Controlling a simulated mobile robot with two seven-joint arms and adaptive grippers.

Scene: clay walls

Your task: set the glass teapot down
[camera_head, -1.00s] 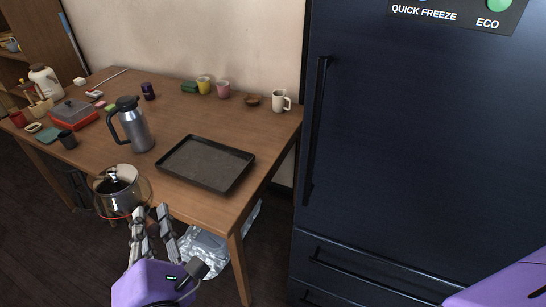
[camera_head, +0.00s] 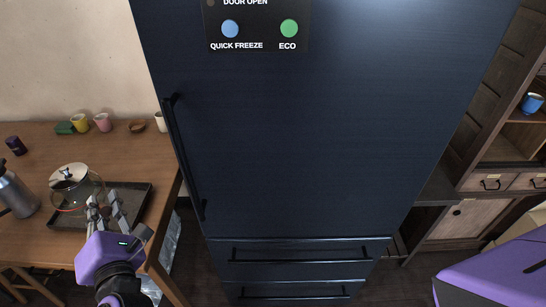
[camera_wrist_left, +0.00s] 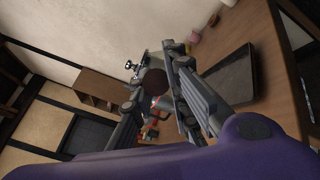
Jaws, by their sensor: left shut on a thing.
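The glass teapot (camera_head: 70,188) has a shiny metal lid and a red line low on its clear body. In the head view it is at the left, overlapping the wooden table and the left end of the dark tray (camera_head: 135,205). My left gripper (camera_head: 103,203) is shut on the teapot at its right side and holds it upright. I cannot tell for sure whether its base touches anything. In the left wrist view a dark brown round part (camera_wrist_left: 154,82) shows between the fingers. My right gripper is out of view.
A steel jug (camera_head: 15,195) stands left of the teapot. Cups (camera_head: 102,122) and a wooden bowl (camera_head: 137,126) line the table's back. The dark fridge (camera_head: 300,140) stands right of the table. Bare table (camera_head: 40,140) shows behind the teapot.

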